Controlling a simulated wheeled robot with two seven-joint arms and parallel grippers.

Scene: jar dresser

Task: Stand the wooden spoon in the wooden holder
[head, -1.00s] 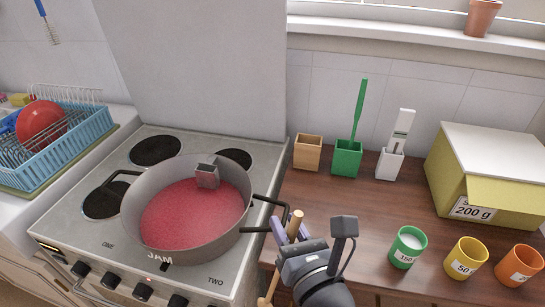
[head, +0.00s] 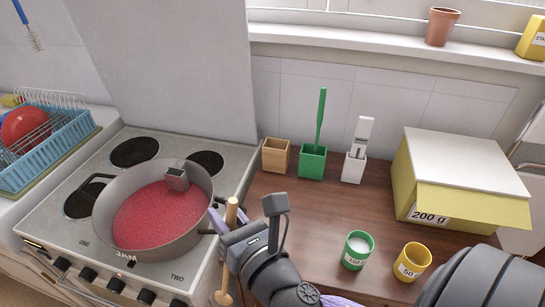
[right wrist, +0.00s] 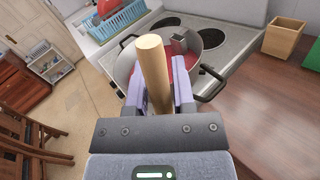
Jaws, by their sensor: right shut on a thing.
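The wooden spoon (head: 230,263) is held in my right gripper (head: 226,222), which is shut on its handle. The spoon is nearly upright in the head view, with the round handle end up and the lower end below the gripper. It is beside the pot, at the front of the counter's left edge. The handle also shows large in the right wrist view (right wrist: 153,75). The wooden holder (head: 275,156) is a square, light-wood box at the back left of the counter, apart from the gripper. It also shows in the right wrist view (right wrist: 285,38). My left gripper is out of view.
A pot (head: 110,240) of red jam stands on the stove, its handle close to my gripper. A green holder (head: 312,163) and a white holder (head: 354,168) stand right of the wooden one. Cups (head: 357,252) and a box (head: 460,170) are farther right. Counter before the holders is clear.

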